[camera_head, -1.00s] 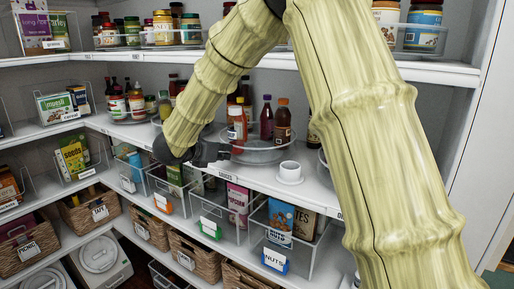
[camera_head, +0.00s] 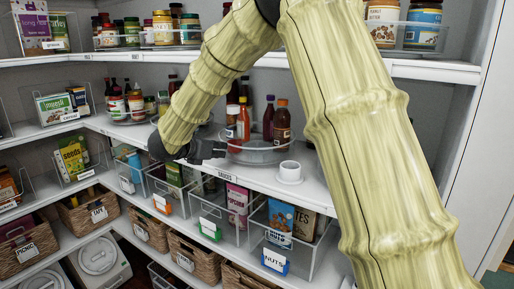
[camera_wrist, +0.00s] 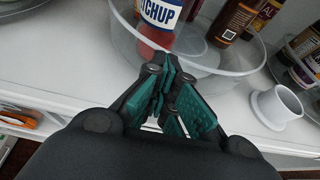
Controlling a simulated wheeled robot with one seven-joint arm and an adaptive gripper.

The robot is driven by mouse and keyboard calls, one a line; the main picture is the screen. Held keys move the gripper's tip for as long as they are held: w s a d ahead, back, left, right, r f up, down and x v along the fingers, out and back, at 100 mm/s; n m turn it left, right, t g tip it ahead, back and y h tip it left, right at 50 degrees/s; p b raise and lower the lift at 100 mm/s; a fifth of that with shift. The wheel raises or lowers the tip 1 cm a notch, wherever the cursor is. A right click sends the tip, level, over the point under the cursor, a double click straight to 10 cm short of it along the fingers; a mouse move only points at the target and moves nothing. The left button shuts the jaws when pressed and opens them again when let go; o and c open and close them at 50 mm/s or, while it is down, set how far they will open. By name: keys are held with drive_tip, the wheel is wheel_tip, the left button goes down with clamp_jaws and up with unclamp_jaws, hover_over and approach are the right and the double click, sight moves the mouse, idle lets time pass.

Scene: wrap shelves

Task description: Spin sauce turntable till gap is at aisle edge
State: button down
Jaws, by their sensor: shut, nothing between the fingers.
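The sauce turntable (camera_head: 262,155) is a clear round tray with a raised rim on the middle shelf, above a SAUCES label (camera_head: 227,178). Several bottles stand on it, including a dark orange-capped bottle (camera_head: 282,124). Its front rim looks bare in the head view. In the wrist view, a ketchup bottle (camera_wrist: 160,14) stands just beyond my fingertips, and the clear rim (camera_wrist: 226,72) curves right of them. My gripper (camera_head: 217,149) is shut and empty at the tray's left front. In the wrist view its fingertips (camera_wrist: 164,76) overlap the rim; contact is unclear.
A white cup (camera_head: 290,172) stands right of the turntable near the shelf edge. Another turntable (camera_head: 129,118) with jars is to the left. An upper shelf (camera_head: 190,54) runs above my arm.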

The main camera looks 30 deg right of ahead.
drive_tip(key=shift+d, duration=0.1)
drive_tip(key=shift+w+b, duration=0.45)
drive_tip(key=shift+w, duration=0.65)
drive_tip(key=shift+a, duration=0.2)
drive_tip(key=shift+a+f+b, duration=0.15)
drive_tip(key=shift+a+b, duration=0.4)
drive_tip(key=shift+a, duration=0.05)
drive_tip(key=shift+w+a+b, duration=0.15)
drive_tip(key=shift+a+b, duration=0.5)
drive_tip(key=shift+a, duration=0.45)
drive_tip(key=shift+a, duration=0.1)
